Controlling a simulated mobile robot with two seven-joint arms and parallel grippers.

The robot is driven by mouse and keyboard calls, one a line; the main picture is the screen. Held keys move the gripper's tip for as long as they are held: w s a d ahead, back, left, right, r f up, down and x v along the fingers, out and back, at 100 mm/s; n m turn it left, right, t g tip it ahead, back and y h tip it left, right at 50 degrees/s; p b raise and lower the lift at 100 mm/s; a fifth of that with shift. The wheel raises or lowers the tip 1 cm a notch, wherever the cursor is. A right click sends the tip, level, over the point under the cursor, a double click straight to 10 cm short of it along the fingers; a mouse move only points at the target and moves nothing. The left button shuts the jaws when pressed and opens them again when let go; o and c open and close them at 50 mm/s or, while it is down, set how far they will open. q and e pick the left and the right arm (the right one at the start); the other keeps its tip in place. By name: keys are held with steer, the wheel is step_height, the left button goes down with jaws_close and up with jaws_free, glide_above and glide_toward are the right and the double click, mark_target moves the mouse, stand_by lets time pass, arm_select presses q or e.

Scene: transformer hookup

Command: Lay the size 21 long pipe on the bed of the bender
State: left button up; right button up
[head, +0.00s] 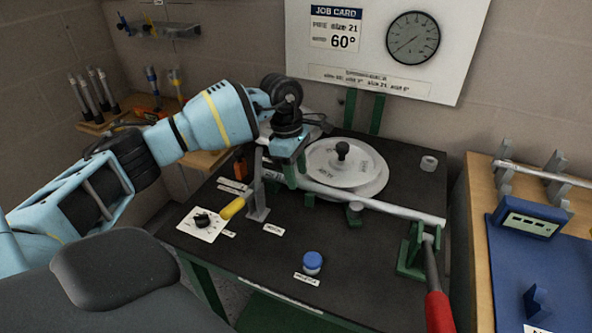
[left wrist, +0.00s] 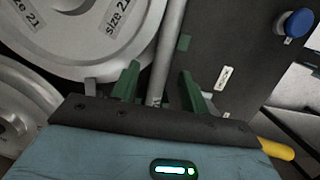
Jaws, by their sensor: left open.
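The long grey pipe (head: 375,206) lies across the bed of the bender (head: 330,240), beside the round former disc (head: 330,178) marked with size labels. Its right end reaches the green bracket by the red-handled lever. My left gripper (head: 290,170) is over the pipe's left part, pointing down. In the left wrist view the pipe (left wrist: 172,40) runs between the two green fingers (left wrist: 157,85), which stand apart with gaps on both sides. The disc in that view (left wrist: 90,30) shows "size 21". The pipe's far left end is partly hidden by my gripper. My right gripper is not seen.
A yellow-handled lever (head: 238,205) stands close to my left gripper. A red-handled lever (head: 437,305) is at the right. A blue button (head: 312,262) is at the front. A pipe rack (head: 545,173) and blue device (head: 530,222) stand on the right bench.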

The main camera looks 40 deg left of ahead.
arm_select(q)
step_height(320, 180, up, 8)
steer(key=a, duration=0.1)
steer(key=shift+s+a+f, duration=0.15)
stand_by(0.9)
